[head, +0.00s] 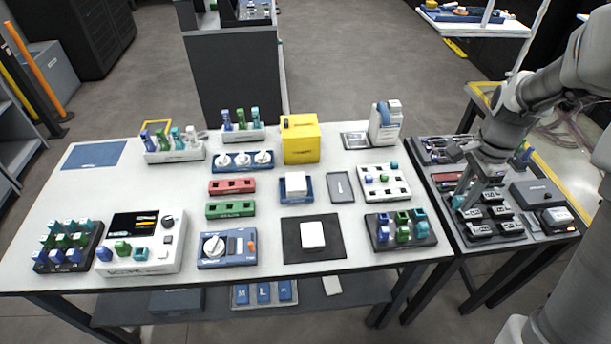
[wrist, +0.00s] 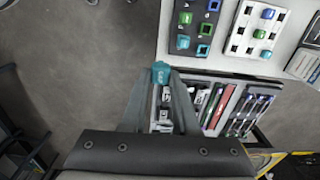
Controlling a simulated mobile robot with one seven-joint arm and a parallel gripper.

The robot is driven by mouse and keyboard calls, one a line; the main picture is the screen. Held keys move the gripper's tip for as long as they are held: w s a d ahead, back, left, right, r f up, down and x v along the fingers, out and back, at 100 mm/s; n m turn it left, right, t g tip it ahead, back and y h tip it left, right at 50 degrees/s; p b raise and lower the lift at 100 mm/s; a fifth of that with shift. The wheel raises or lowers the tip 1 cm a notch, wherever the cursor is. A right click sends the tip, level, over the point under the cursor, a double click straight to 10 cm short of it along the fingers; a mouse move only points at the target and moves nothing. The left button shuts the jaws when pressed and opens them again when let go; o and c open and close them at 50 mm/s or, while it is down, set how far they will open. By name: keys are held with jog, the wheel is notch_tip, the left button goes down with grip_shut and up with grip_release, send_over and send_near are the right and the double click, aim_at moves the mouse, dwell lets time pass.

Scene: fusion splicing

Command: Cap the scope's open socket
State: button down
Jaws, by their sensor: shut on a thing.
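The scope (head: 170,258) is the white box with a dark screen at the left front of the white table. Blue, green and teal caps sit along its front. One front spot further right shows no coloured cap, but it is too small to read clearly. My gripper (head: 464,190) is over the dark side table at the right, far from the scope. In the wrist view my gripper (wrist: 161,80) is shut on a teal cap (wrist: 160,70) at its fingertips. The cap also shows as a small teal patch in the head view (head: 457,202).
A rack of blue, green and teal caps (head: 50,268) stands left of the scope. A dark tray with coloured blocks (head: 400,246) is at the table's right front. A yellow box (head: 300,145) and other fixtures stand between. Black-and-white parts lie below my gripper.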

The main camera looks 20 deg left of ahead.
jog(key=s+a+f+n+b, duration=0.1)
jog(key=f+n, duration=0.3)
jog(key=f, duration=0.5)
jog(key=s+a+f+n+b, duration=0.2)
jog(key=f+n, duration=0.3)
jog(key=f, duration=0.4)
jog(key=s+a+f+n+b, duration=0.1)
jog(key=s+a+f+n, duration=0.1)
jog(key=f, duration=0.7)
jog(key=shift+s+f+n+b, duration=0.35)
jog(key=shift+s+n, duration=0.1)
jog(key=shift+n, duration=0.75)
